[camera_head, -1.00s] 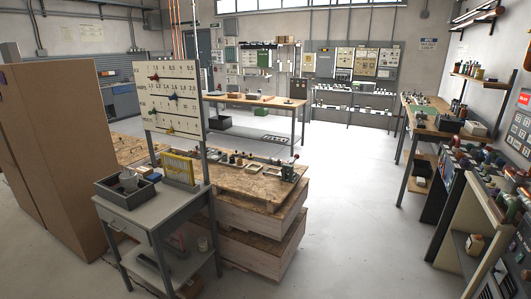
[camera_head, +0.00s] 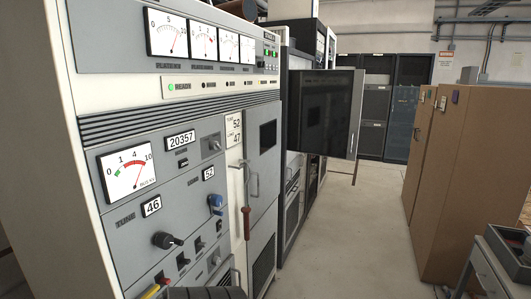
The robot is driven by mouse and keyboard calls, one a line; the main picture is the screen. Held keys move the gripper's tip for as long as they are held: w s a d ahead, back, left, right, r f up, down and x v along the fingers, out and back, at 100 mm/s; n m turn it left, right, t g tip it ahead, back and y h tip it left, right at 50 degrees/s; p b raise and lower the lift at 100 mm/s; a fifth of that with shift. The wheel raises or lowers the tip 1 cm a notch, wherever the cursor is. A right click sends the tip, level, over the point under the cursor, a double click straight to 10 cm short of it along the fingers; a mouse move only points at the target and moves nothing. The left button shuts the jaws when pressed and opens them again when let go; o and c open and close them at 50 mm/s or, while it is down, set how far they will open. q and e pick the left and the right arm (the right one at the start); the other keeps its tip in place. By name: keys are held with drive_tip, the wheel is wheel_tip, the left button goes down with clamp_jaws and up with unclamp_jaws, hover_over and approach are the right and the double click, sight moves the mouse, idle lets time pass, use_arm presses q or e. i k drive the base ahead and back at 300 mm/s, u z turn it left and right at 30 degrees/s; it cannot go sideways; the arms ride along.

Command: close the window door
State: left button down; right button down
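The window door (camera_head: 325,112) is a dark glass panel in a frame. It stands swung out into the aisle from a dark rack beyond the near white-and-grey cabinet, so it is open. A pale vertical edge strip runs down its right side.
The near transmitter cabinet (camera_head: 180,45) with meters and knobs fills the left, and a handle (camera_head: 247,215) sticks out from it. A brown cabinet (camera_head: 462,170) stands at the right, beside a grey table (camera_head: 485,265). The floor aisle (camera_head: 365,235) between is clear.

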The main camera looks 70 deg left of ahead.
sight(324, 105)
drive_tip(key=u, duration=1.8)
drive_tip(key=i, duration=2.25)
drive_tip(key=z, duration=1.45)
